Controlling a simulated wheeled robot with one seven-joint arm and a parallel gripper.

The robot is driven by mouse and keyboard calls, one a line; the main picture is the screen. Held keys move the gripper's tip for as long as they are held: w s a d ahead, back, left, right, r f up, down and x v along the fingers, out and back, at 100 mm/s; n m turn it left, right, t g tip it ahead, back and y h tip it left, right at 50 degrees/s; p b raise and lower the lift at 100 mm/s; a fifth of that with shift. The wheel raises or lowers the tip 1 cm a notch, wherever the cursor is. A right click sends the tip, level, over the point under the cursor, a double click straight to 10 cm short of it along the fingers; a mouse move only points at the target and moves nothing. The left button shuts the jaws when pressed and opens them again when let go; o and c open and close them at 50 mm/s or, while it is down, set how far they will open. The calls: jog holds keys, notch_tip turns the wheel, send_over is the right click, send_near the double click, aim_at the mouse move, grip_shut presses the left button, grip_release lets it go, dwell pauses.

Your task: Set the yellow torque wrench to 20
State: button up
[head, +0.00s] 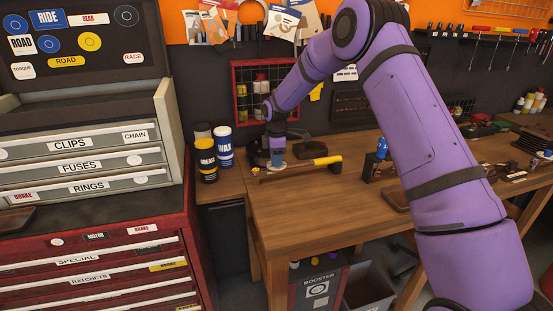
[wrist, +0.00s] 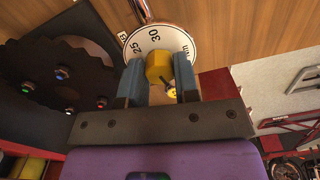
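The yellow torque wrench (head: 325,160) lies on the wooden workbench, its yellow grip to the right and its thin shaft running left. Its round white dial (head: 276,167) is below my gripper (head: 277,153). In the wrist view the dial (wrist: 185,40) shows 25, 30 and part of a unit mark. A yellow knob (wrist: 158,67) at the dial's middle sits between the two blue fingers of my gripper (wrist: 160,78). The fingers appear shut on its sides. The 20 mark is not visible; the fingers cover part of the dial.
Yellow and blue-white cans (head: 207,165) stand at the bench's left end. A dark block (head: 313,147) lies behind the wrench. A blue-topped item (head: 381,148) stands to the right. The red tool chest (head: 100,235) is left of the bench. Bench space in front of the wrench is clear.

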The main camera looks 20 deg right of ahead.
jog(key=shift+m, duration=0.4)
jog(key=m, duration=0.4)
jog(key=shift+m, duration=0.3)
jog(key=m, duration=0.4)
jog(key=shift+m, duration=0.3)
jog(key=m, duration=0.5)
jog(key=shift+m, duration=2.4)
jog(key=o, duration=0.9)
jog(key=shift+o, duration=0.2)
jog(key=shift+r, duration=0.1)
